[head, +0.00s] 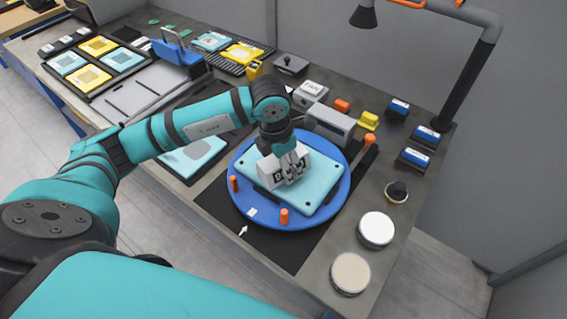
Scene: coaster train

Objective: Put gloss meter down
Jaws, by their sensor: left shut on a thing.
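The gloss meter, a small pale grey box (269,173) with dark square marks, is over the light blue plate (318,180) on the blue round turntable (240,160). My left gripper (291,170) comes down from above and is shut on it, its fingers covering part of the box. I cannot tell whether the box's underside touches the plate. My right gripper is not in view.
Orange pegs (284,216) stand around the turntable rim. A grey device (331,124) stands close behind. Two round pots (350,272) and a black knob (397,191) are at the right. Trays with yellow and blue tiles (99,46) lie at the far left.

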